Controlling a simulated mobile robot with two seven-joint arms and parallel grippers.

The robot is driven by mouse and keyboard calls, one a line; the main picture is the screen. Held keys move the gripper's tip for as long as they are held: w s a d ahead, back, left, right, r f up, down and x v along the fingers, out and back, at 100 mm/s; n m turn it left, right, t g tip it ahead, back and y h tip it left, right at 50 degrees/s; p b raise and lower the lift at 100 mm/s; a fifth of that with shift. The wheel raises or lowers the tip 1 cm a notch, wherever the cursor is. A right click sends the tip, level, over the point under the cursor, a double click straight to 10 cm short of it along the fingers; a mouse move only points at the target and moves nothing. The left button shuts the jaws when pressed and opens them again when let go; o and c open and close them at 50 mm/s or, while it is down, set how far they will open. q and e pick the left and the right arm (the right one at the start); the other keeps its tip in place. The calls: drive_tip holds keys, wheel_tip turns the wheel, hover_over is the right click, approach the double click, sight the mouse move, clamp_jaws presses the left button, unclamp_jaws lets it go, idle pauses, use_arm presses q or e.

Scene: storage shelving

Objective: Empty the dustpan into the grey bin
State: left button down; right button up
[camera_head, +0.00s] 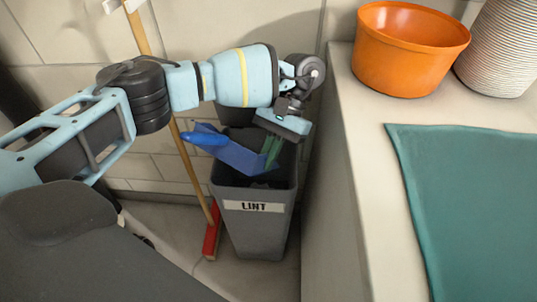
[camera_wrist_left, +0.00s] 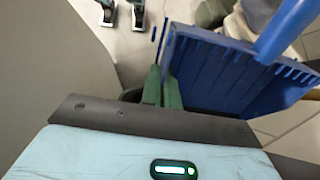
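The blue dustpan (camera_head: 240,155) is in the air over the mouth of the grey bin (camera_head: 258,237), tilted, with its handle pointing left. The bin stands upright on the floor and has a "LINT" label. My left gripper (camera_head: 272,152) is above the bin, its green fingers close together at one edge of the pan. In the left wrist view the fingers (camera_wrist_left: 162,88) pinch that edge, and the dustpan (camera_wrist_left: 225,75) spreads to the right with its handle at top right. I see no debris on the visible pan surface. My right gripper is not in view.
A broom with a wooden stick and red head (camera_head: 212,232) leans on the tiled wall left of the bin. A counter (camera_head: 345,170) rises close on the bin's right, bearing an orange bowl (camera_head: 408,55), a stack of ridged pale items (camera_head: 503,45) and a teal mat (camera_head: 470,200).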

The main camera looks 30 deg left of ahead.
use_arm(q)
wheel_tip(320, 180, up, 5)
drive_tip(key=t+p, duration=0.3)
drive_tip(key=p, duration=0.1)
drive_tip(key=shift+f+p, duration=0.2)
drive_tip(key=shift+p, duration=0.15)
wheel_tip(320, 180, up, 5)
drive_tip(key=t+p, duration=0.1)
drive_tip(key=t, duration=0.1)
drive_tip(key=t+p, duration=0.2)
drive_tip(key=shift+f+h, duration=0.2)
drive_tip(key=shift+h, duration=0.1)
drive_tip(key=shift+r+t, duration=0.45)
drive_tip(key=shift+t, duration=0.05)
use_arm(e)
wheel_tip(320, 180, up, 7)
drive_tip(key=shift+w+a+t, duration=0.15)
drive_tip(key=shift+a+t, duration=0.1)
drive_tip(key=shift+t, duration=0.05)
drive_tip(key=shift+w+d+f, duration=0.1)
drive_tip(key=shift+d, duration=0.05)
